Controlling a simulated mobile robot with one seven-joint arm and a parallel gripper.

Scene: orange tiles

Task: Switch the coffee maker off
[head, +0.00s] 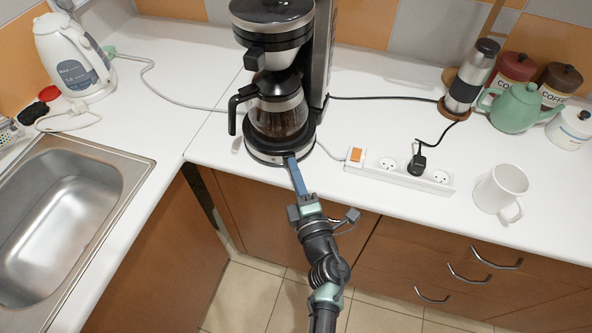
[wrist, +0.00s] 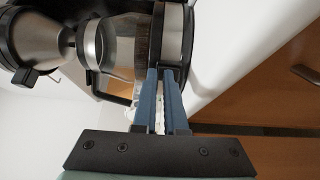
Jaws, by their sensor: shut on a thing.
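The coffee maker (head: 276,148), black and silver, stands on the white counter near its front edge. Its glass carafe (head: 279,116) sits on the base with dark liquid inside; it also shows in the wrist view (wrist: 122,45). My gripper (head: 290,158) reaches the front of the base from below. Its blue fingers (wrist: 166,72) are shut at a small dark switch (wrist: 173,67) on the silver base front. The fingertips mostly cover the switch, so its position cannot be told.
A white power strip (head: 400,170) with an orange switch and a black plug lies to the right. A white mug (head: 500,188) stands near the front edge. A kettle (head: 72,55) and a steel sink (head: 60,220) are at left. A green teapot (head: 515,108) stands back right.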

